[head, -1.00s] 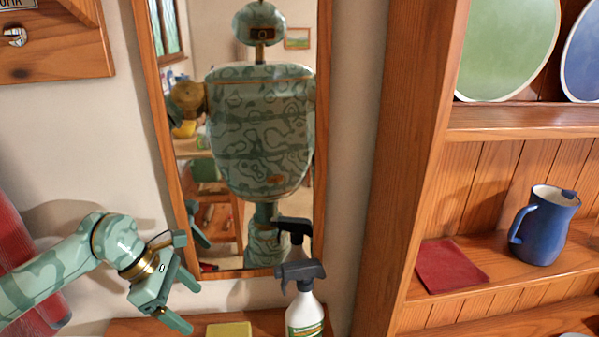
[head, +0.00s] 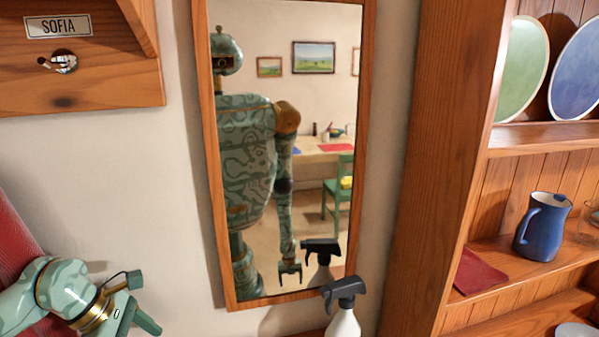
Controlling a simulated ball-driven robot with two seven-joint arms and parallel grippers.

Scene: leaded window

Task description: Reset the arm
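My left gripper (head: 130,320) is at the lower left in front of the pale wall, cut off by the bottom edge. One finger shows, with nothing seen in it; the other finger is out of frame. My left arm (head: 50,285) comes in beside it. My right arm is not seen directly. Its reflection hangs down in the wall mirror (head: 217,220), with the gripper's two fingers apart and empty near the mirror's bottom.
A spray bottle (head: 343,322) stands before the mirror's lower right corner. The wooden shelf unit (head: 440,150) on the right holds a blue jug (head: 541,228), a red cloth (head: 478,272), a green plate (head: 522,70) and a blue plate (head: 580,75). A wooden rack labelled SOFIA (head: 58,27) is upper left.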

